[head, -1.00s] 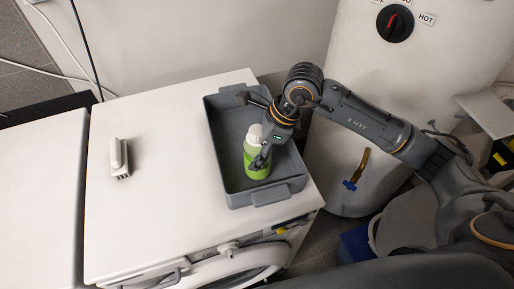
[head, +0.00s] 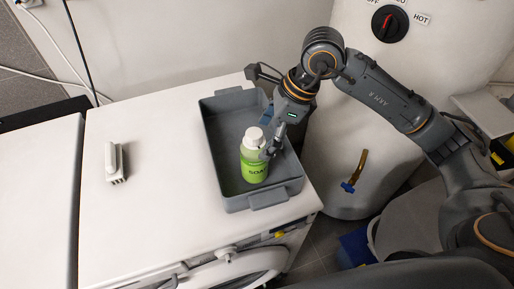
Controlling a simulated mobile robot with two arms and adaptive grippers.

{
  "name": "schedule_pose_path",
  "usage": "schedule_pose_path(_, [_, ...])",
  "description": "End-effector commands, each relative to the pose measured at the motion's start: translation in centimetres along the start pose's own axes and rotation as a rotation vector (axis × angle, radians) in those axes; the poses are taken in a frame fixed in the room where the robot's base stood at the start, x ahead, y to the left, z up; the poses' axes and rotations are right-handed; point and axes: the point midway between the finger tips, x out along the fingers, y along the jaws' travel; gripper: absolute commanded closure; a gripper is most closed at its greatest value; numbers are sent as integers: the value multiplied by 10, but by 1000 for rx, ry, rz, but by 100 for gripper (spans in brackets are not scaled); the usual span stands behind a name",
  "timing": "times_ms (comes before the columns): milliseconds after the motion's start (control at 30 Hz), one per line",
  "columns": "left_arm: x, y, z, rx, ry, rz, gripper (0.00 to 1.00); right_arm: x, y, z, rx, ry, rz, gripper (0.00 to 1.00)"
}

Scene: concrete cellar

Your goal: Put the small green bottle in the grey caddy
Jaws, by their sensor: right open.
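The small green bottle (head: 254,163) has a white cap and a "SOAP" label. It stands upright inside the grey caddy (head: 266,199), near the caddy's front half. The caddy sits on the white machine's top at its right edge. My right gripper (head: 268,150) is open at the right side of the bottle, close to its shoulder. Whether a finger still touches the bottle I cannot tell. The bottle hides part of the gripper. My left gripper is not in view.
A white brush (head: 114,162) lies on the left part of the white machine top (head: 160,200). A white tank (head: 390,70) with a dial stands behind at the right, with a brass tap (head: 355,172) low on it. The machine top between brush and caddy is clear.

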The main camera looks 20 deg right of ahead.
Motion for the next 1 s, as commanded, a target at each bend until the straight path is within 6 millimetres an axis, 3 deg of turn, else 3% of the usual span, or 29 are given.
schedule_pose_path(100, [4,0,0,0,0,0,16,-22,-1,0,1,-1,-5,17])
schedule_pose_path(300, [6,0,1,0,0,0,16,-44,0,0,0,-1,-2,17])
schedule_pose_path(1000, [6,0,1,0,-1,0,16,-48,0,0,1,0,1,17])
